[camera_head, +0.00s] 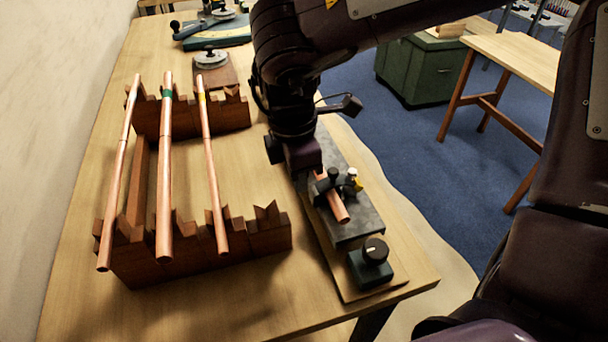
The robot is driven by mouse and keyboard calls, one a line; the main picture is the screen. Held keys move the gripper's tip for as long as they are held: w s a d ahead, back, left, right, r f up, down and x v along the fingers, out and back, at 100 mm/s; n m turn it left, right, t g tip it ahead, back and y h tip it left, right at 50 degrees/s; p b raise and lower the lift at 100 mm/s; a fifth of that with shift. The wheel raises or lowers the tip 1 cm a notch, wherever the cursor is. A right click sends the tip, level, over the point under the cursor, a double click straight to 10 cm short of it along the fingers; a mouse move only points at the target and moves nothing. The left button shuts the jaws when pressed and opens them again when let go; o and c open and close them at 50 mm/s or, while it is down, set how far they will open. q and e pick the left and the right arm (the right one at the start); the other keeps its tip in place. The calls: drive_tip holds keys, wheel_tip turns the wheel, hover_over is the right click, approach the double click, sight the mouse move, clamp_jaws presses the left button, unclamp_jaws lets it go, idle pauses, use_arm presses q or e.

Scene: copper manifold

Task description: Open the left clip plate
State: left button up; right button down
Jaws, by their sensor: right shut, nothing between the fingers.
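A dark grey fixture plate (362,225) lies on a wooden board along the right side of the bench. A short copper tube (339,209) sits on it, with its near end showing. Small black clamp parts with knobs (333,175) and a yellow piece (357,185) are around the tube. I cannot tell which of these is the left clip plate; it may be hidden behind my arm. My right gripper (304,158) is shut and empty, pointing down over the far part of the fixture. Its fingertips are partly hidden, and I cannot tell whether they touch it. My left gripper is not in view.
A wooden rack (200,260) holding three long copper tubes (164,180) stands to the left. Tools (213,32) lie at the back. Bare bench (190,305) shows in front of the rack.

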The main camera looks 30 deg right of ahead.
drive_tip(key=shift+w+a+f+h, duration=0.15)
drive_tip(key=shift+a+f+h, duration=0.25)
drive_tip(key=shift+h, duration=0.4)
drive_tip(key=shift+d, duration=0.1)
drive_tip(key=c, duration=2)
unclamp_jaws()
drive_tip(key=o, duration=0.9)
